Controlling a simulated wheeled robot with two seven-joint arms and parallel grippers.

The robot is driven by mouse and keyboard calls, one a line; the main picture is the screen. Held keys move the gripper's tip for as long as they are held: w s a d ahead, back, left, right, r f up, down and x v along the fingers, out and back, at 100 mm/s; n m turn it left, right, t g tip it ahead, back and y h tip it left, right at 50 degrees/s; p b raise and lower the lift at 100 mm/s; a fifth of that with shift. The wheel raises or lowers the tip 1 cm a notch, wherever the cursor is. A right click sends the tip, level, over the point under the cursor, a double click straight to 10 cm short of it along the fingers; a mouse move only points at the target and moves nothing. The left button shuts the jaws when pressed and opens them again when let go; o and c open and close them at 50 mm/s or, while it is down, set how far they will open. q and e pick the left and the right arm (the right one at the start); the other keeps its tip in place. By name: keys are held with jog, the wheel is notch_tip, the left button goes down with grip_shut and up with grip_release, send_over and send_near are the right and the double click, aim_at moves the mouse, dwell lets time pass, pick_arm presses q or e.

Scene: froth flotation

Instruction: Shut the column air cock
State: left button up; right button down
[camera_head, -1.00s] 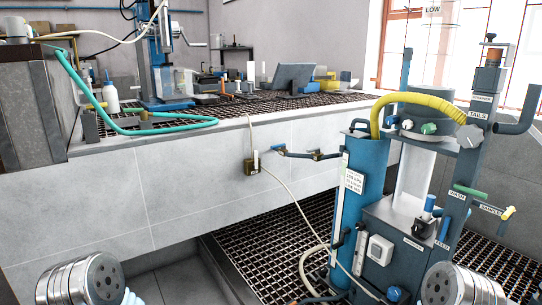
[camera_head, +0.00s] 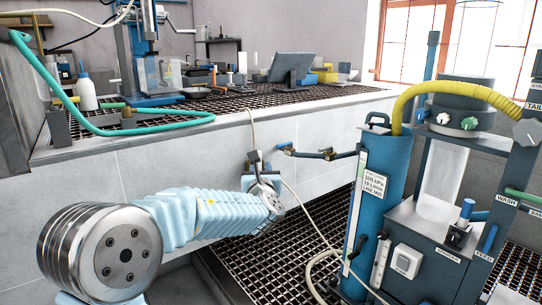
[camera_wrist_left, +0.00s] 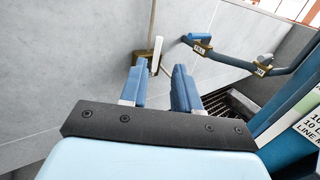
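A brass-coloured fitting with an upright pale lever is on the grey wall, in line with the thin pale hose; in the left wrist view the lever (camera_wrist_left: 155,56) stands beyond the fingers, apart from them. To its right a pipe carries a blue handle (camera_wrist_left: 198,37) and tagged brass bodies (camera_wrist_left: 262,70); the handle also shows in the head view (camera_head: 284,148). The tags are too small to read, so I cannot tell which is the air cock. My left gripper (camera_wrist_left: 158,80) is open and empty, facing the wall; it also shows in the head view (camera_head: 262,182). My right gripper is out of view.
The blue column (camera_head: 376,200) with a yellow hose (camera_head: 450,90) stands at the right. A thin pale hose (camera_head: 300,203) hangs in front of the grating floor (camera_head: 270,250). The bench ledge (camera_head: 165,127) with a green hose is above my left arm.

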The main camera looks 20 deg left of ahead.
aim_at(260, 154)
pick_arm(q)
jog(key=p+x, duration=0.2)
jog(key=x, duration=1.1)
jog(key=shift+a+f, duration=0.15)
grip_shut()
